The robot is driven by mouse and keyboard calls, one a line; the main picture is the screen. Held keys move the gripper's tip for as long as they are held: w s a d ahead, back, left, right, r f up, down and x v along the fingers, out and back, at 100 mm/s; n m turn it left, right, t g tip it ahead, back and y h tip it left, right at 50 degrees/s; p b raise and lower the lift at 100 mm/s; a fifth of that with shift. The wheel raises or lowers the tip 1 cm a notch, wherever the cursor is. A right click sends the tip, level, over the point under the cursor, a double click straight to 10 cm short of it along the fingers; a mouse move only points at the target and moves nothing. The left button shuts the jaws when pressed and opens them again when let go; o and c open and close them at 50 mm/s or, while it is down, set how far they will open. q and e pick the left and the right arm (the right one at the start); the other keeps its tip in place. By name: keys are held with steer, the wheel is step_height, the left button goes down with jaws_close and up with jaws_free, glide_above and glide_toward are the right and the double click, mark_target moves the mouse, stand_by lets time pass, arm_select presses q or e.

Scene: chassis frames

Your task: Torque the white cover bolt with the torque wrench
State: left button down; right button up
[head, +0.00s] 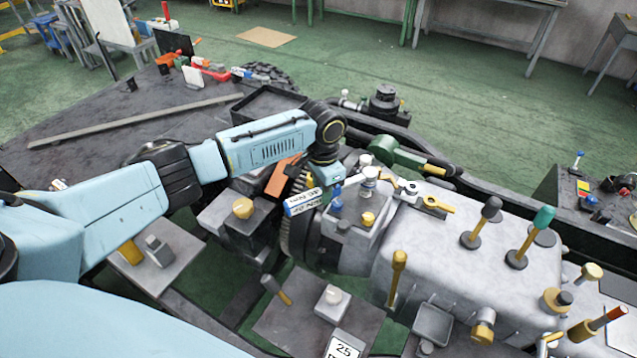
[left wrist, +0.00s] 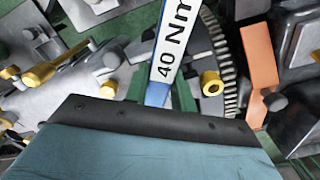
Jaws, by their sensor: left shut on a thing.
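The torque wrench (head: 302,201) has a blue and white handle with a "40 Nm" label, which also shows in the left wrist view (left wrist: 174,45). My left gripper (head: 325,182) is shut on it above the grey housing. A white-capped bolt (head: 370,174) stands on the housing cover just right of the gripper. The wrench's far end points toward this cap, but I cannot tell whether they touch. My right gripper is not in view.
A blue bolt (head: 337,201) and a yellow bolt (head: 368,219) stand close by the white cap. A green tool (head: 400,156) lies behind. Levers with dark (head: 491,207) and green (head: 544,216) knobs rise at the right. An orange block (head: 285,178) is left of the gripper.

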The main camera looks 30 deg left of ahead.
arm_select(q)
steer(key=d+n+p, duration=0.2)
steer(key=s+d+n+p, duration=0.1)
steer(key=d+n+p, duration=0.1)
steer(key=s+d+n+p, duration=0.1)
steer(key=d+n+p, duration=0.1)
steer(key=d, duration=0.1)
steer(key=shift+s+r, duration=0.15)
steer(key=shift+f, duration=0.55)
steer(key=shift+s+r, duration=0.1)
steer(key=shift+s, duration=0.05)
stand_by(0.5)
